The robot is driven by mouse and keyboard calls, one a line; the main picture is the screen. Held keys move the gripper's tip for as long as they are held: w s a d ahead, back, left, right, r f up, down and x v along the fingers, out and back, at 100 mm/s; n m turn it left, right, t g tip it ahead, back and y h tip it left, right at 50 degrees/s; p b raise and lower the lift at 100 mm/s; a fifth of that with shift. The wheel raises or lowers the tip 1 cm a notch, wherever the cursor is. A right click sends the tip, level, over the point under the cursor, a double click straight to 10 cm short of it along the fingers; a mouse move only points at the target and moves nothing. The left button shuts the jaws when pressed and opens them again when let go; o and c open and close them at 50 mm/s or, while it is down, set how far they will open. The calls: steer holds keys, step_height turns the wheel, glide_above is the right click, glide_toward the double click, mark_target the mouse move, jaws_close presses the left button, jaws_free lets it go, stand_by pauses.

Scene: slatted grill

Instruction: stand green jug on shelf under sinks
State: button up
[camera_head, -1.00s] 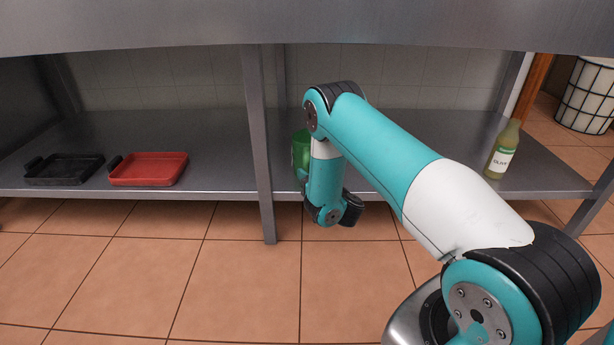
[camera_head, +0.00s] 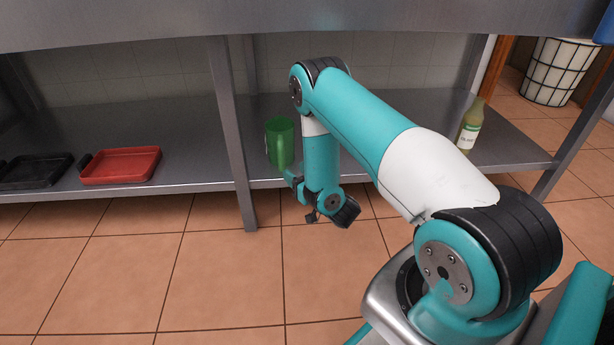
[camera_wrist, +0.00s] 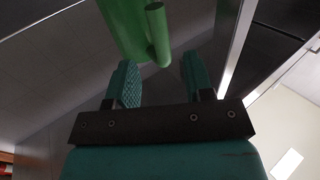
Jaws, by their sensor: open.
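The green jug (camera_head: 281,143) stands upright on the metal shelf under the sinks (camera_head: 385,108), near its front edge and just right of the middle post. My arm hides a little of the jug's surroundings on the right. My gripper (camera_wrist: 158,72) is open and empty. In the wrist view the jug (camera_wrist: 122,25) and its handle lie just beyond the fingertips, with the handle in line with the gap and not between the fingers.
A red tray (camera_head: 121,166) and a black tray (camera_head: 35,171) lie on the left part of the shelf. A labelled bottle (camera_head: 469,127) stands at the right end. The metal post (camera_head: 231,135) is close left of the jug. The tiled floor in front is clear.

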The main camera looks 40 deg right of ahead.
steer(key=s+b, duration=0.5)
steer(key=b, duration=0.5)
steer(key=w+a+r+m+g+h, duration=0.2)
steer(key=w+r+m+g+h, duration=0.1)
steer(key=w+r, duration=0.15)
steer(key=s+a+r+n+g+y, duration=0.1)
steer(key=s+a+r+g+y, duration=0.25)
steer(key=a, duration=0.35)
steer(key=s+a+r+n+g+y, duration=0.1)
steer(key=s+a+r+g+y, duration=0.2)
steer(key=a, duration=0.4)
steer(key=s+a+r+n+g, duration=0.2)
steer(key=s+a, duration=0.1)
steer(key=s, duration=0.4)
steer(key=s+a+r+n+g, duration=0.2)
steer(key=s+a+n+g, duration=0.1)
steer(key=s, duration=0.4)
steer(key=s+a+r+n+g+y, duration=0.1)
steer(key=s+a+r+n+g, duration=0.1)
steer(key=s, duration=0.6)
steer(key=shift+a+r+n+g, duration=0.2)
steer(key=shift+a+n+g, duration=0.55)
steer(key=shift+a, duration=0.25)
